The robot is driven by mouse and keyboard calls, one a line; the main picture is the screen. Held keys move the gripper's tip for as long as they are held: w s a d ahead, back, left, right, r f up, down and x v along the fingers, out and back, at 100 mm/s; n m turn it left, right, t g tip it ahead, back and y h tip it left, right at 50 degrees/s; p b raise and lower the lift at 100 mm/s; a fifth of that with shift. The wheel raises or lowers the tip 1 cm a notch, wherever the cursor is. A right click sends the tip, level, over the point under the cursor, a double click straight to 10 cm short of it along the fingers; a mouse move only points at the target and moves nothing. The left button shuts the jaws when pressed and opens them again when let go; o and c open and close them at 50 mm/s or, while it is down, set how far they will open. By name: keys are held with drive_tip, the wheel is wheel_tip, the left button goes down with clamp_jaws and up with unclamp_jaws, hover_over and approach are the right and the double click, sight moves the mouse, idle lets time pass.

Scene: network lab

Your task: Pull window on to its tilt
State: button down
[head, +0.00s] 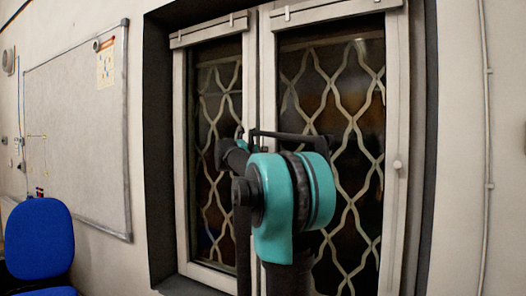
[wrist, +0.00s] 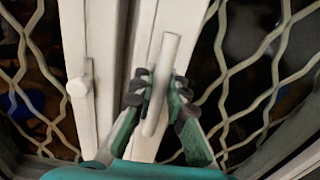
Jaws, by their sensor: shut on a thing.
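The window (head: 268,60) has two white-framed sashes with dark glass behind a pale lattice. In the wrist view, a long white handle (wrist: 171,52) stands on a white sash frame (wrist: 148,30), running nearly upright with a slight slant. My gripper (wrist: 158,90) has its dark-tipped fingers on both sides of the handle, shut on its middle. In the head view my teal and black arm covers the middle of the window, hiding the handle and fingertips. I cannot tell whether the sash is tilted.
A small white knob (wrist: 80,86) sits on the frame left of the handle; another knob (head: 397,164) is on the right sash's outer edge. A whiteboard (head: 78,125) hangs on the left wall. A blue chair (head: 38,238) stands at lower left. The right wall carries a thin pipe (head: 487,130).

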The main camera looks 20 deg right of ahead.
drive_tip(key=v, duration=0.7)
drive_tip(key=c, duration=1.1)
unclamp_jaws()
drive_tip(key=shift+f, duration=0.1)
idle(0.4)
drive_tip(key=shift+a, duration=0.1)
drive_tip(key=v, duration=1)
drive_tip(key=shift+f, duration=0.1)
idle(0.5)
